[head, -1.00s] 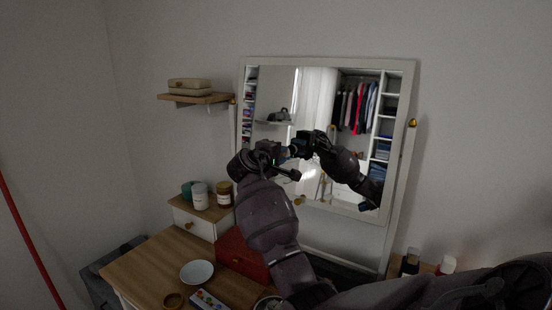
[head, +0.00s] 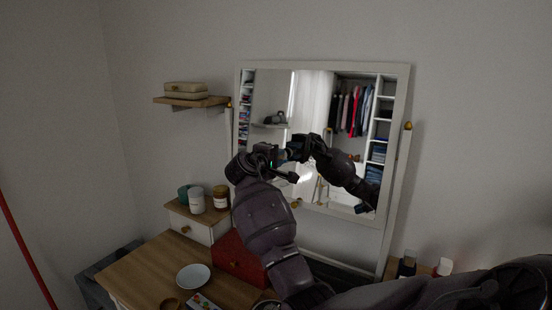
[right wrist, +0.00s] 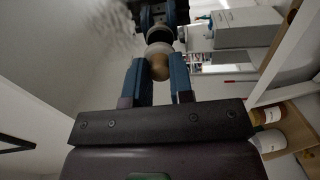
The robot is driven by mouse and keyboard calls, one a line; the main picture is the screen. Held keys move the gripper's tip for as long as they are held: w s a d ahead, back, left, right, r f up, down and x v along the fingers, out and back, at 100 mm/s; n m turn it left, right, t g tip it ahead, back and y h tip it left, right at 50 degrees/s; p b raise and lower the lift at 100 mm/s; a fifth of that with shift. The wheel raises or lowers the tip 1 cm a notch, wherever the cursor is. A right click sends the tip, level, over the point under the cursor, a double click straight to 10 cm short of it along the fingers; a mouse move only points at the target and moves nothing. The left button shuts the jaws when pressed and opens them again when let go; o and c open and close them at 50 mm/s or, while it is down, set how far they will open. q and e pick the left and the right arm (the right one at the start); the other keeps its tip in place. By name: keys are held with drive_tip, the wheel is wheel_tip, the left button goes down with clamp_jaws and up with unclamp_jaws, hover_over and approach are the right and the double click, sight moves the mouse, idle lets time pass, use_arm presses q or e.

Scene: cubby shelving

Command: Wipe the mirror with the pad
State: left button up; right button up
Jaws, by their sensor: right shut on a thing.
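The mirror (head: 313,95) is a tilted rectangular glass in a pale frame on a stand. My right gripper (head: 275,156) is at the left-middle part of the glass, with its reflection facing it. In the right wrist view its two blue fingers (right wrist: 158,82) are shut on the rounded tan handle of the pad (right wrist: 158,66). A pale disc shows beyond the handle, close to the reflected gripper. I cannot tell whether the pad touches the glass. In the head view the pad is mostly hidden by the gripper. My left gripper is not in view.
Below the mirror are a wooden table (head: 150,268) with a white bowl (head: 194,277), a red box (head: 238,257) and a small drawer unit (head: 186,228) with jars. A wall shelf (head: 190,101) is left of the mirror. Small bottles (head: 407,265) stand at lower right.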

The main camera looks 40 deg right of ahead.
sight(320, 161)
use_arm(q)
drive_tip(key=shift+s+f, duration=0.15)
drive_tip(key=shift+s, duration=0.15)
use_arm(e)
drive_tip(key=shift+w+d, duration=0.15)
drive_tip(key=shift+d, duration=0.45)
drive_tip(key=shift+s+d+r+p, duration=0.1)
drive_tip(key=shift+s+p, duration=0.35)
drive_tip(key=shift+p, duration=0.05)
drive_tip(key=shift+s+d+p, duration=0.2)
drive_tip(key=shift+s+p, duration=0.7)
drive_tip(key=shift+s, duration=0.2)
drive_tip(key=shift+s+d+p, duration=0.15)
drive_tip(key=shift+s+p, duration=0.2)
drive_tip(key=shift+s, duration=0.15)
drive_tip(key=shift+s+d+p, duration=0.35)
drive_tip(key=shift+s+p, duration=0.4)
drive_tip(key=shift+s, duration=0.15)
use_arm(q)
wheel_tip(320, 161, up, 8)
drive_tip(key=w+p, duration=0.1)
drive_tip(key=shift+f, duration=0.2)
use_arm(e)
drive_tip(key=shift+s+d, duration=0.3)
drive_tip(key=shift+s, duration=0.5)
